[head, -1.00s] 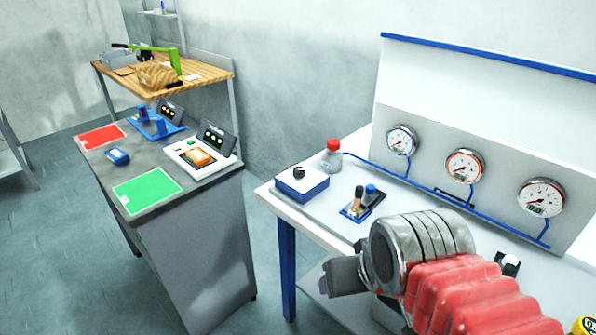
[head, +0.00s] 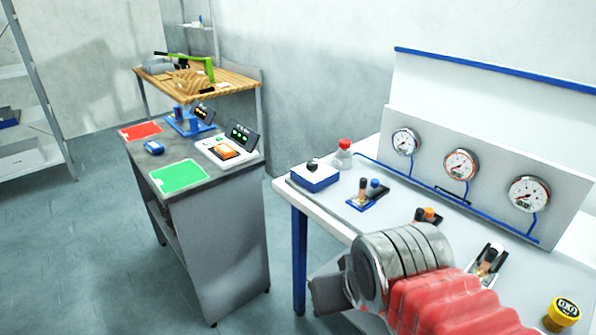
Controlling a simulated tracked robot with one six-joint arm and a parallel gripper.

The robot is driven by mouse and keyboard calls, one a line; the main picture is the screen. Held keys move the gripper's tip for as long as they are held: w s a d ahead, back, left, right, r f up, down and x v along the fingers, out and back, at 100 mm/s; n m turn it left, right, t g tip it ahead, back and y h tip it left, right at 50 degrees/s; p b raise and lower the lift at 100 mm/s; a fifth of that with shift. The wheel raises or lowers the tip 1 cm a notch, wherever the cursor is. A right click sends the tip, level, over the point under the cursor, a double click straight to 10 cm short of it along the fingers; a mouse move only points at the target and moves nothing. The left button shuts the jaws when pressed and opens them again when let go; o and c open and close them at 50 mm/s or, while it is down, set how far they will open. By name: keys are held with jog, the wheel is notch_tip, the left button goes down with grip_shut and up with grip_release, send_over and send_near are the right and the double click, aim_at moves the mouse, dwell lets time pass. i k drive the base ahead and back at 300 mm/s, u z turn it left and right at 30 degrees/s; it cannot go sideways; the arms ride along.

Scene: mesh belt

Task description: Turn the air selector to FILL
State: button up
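A white and blue box with a black knob (head: 312,165) on top stands at the left end of the white bench (head: 330,216). It may be the air selector, but no FILL mark can be read at this size. My arm, with a metal wrist and red bellows, reaches over the bench's front edge. My gripper (head: 328,288) shows as a grey part left of the wrist, lower in the picture than the box and apart from it. Its fingertips cannot be made out, nor whether it is open or shut.
Behind the knob box stands a red-capped bottle (head: 343,154). Small lever valves (head: 368,193) sit along the bench, with a yellow-capped item (head: 563,313) at right. Three gauges (head: 461,165) line the back panel. A grey side table (head: 215,240) stands left; floor beyond is clear.

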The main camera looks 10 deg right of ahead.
aim_at(312, 166)
jog(key=u, duration=0.4)
jog(key=k, duration=0.95)
jog(key=u, duration=0.45)
jog(key=i, duration=1.35)
jog(key=z, duration=0.45)
jog(key=i, duration=0.6)
jog(key=z, duration=0.9)
jog(key=i, duration=0.65)
jog(key=z, duration=0.4)
